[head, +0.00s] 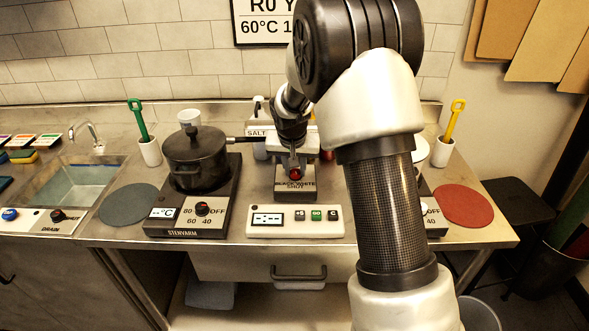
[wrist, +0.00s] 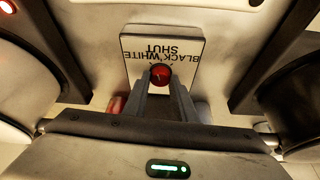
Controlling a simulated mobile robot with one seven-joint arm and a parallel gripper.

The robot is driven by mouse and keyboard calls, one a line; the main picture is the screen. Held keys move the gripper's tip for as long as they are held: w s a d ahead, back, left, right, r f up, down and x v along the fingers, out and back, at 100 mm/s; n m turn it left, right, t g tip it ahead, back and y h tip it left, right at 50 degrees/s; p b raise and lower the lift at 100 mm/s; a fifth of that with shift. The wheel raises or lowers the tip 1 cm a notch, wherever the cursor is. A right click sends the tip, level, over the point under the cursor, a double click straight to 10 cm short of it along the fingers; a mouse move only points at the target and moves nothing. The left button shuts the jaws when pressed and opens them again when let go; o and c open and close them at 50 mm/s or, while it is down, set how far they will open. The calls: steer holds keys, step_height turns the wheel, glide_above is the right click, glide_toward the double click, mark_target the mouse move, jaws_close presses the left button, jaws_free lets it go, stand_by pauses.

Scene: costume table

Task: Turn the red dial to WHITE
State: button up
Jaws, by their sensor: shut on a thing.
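The red dial (wrist: 160,74) sits on a light plate (wrist: 134,42) lettered BLACK, WHITE and SHUT, which reads upside down in the wrist view. In the head view the red dial (head: 295,174) is at the centre, above the plate's BLACK WHITE SHUT lettering. My gripper (wrist: 162,84) is shut on the red dial, with its two dark fingers at the dial's sides. In the head view my gripper (head: 294,160) comes down onto the dial from above. The dial's pointer is hidden, so I cannot tell which word it faces.
A dark pot (head: 195,157) stands on a hotplate (head: 182,226) to the left. A white timer box (head: 295,220) with buttons lies in front of the dial. A green-handled brush (head: 138,118) and a yellow-handled one (head: 457,112) stand in cups. My arm hides much of the right side.

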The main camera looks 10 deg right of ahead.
steer(key=n+y, duration=0.1)
steer(key=n, duration=0.2)
steer(key=shift+d+p, duration=0.2)
steer(key=shift+p, duration=0.1)
steer(key=shift+n+y+p, duration=0.3)
steer(key=shift+n+y, duration=0.3)
steer(key=shift+n, duration=0.6)
steer(key=o, duration=1)
steer(key=v, duration=1.7)
steer(key=shift+s+r+p, duration=0.1)
steer(key=shift+r+p, duration=0.1)
steer(key=shift+p, duration=0.15)
